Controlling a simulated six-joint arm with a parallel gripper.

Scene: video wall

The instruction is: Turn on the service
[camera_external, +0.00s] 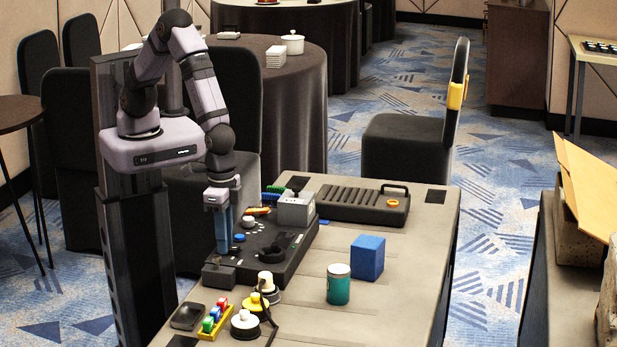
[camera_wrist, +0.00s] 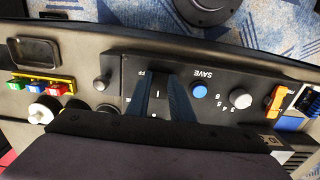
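The black control panel (camera_external: 262,262) lies along the table's left side; it also shows in the wrist view (camera_wrist: 222,112). A dark rocker switch (camera_wrist: 158,92) with white marks sits on it, partly framed by my fingers, beside lettering of which "FF" is readable. My gripper (camera_external: 223,250) points straight down over the panel's left part. In the wrist view its two blue-grey fingers (camera_wrist: 160,78) stand apart on either side of the switch, with nothing held between them. I cannot tell whether the fingertips touch the panel. Which way the switch is tilted is unclear.
A blue button (camera_wrist: 200,91) labelled SAVE and a grey dial (camera_wrist: 240,98) are beside the switch. A small lever (camera_wrist: 101,84) is on its other side. A blue cube (camera_external: 367,257) and a teal can (camera_external: 338,284) stand to the right, with clear table around them.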

